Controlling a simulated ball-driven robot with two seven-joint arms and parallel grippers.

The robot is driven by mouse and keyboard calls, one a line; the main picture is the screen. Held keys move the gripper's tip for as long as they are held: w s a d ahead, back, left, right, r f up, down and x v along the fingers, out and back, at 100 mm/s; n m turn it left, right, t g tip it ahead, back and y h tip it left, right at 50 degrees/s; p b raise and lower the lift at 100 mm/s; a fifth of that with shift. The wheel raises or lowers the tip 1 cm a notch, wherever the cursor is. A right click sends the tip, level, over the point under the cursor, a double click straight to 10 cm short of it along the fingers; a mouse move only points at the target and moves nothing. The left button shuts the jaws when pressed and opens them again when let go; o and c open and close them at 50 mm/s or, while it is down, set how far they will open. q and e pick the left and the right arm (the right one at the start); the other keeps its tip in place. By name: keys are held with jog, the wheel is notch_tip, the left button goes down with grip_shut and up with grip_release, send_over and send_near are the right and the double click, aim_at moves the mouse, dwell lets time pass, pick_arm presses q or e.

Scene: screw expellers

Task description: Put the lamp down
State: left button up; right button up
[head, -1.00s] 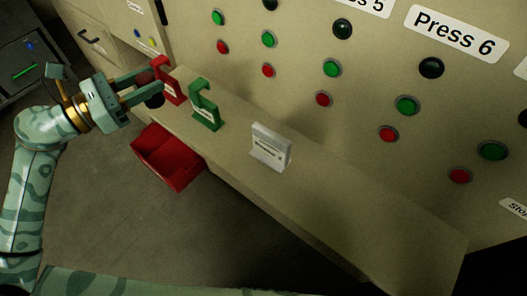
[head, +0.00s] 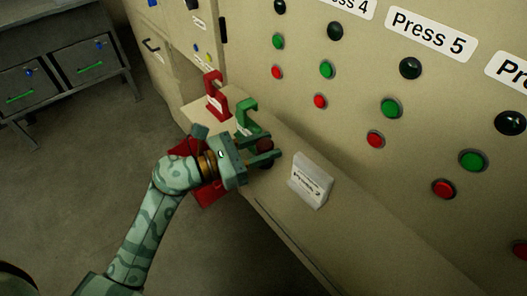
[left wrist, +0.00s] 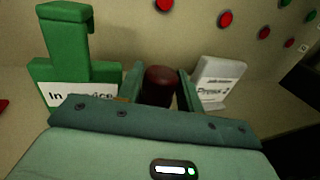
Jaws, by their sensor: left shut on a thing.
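The lamp, a dark red rounded piece (head: 265,145), is between the fingers of my left gripper (head: 268,151). The gripper is shut on it, over the ledge between the green stand and the white sign. In the left wrist view the lamp (left wrist: 160,84) sits upright between the two fingers (left wrist: 160,88). The gripper hides its lower part, so I cannot tell whether it touches the ledge. My right gripper is not in view.
The beige ledge (head: 350,238) holds a red stand (head: 216,98), a green "In service" stand (head: 247,113) and a white press sign (head: 311,181). A red bin (head: 208,195) is below, partly hidden by my arm. The button panel (head: 350,95) rises behind.

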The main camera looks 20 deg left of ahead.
pick_arm(q)
jog(key=shift+w+f, duration=0.1)
jog(key=shift+f, duration=0.7)
jog(key=shift+r, duration=0.1)
jog(key=o, duration=0.7)
jog(key=shift+o, duration=0.2)
jog(key=shift+a, duration=0.1)
jog(key=v, duration=1.2)
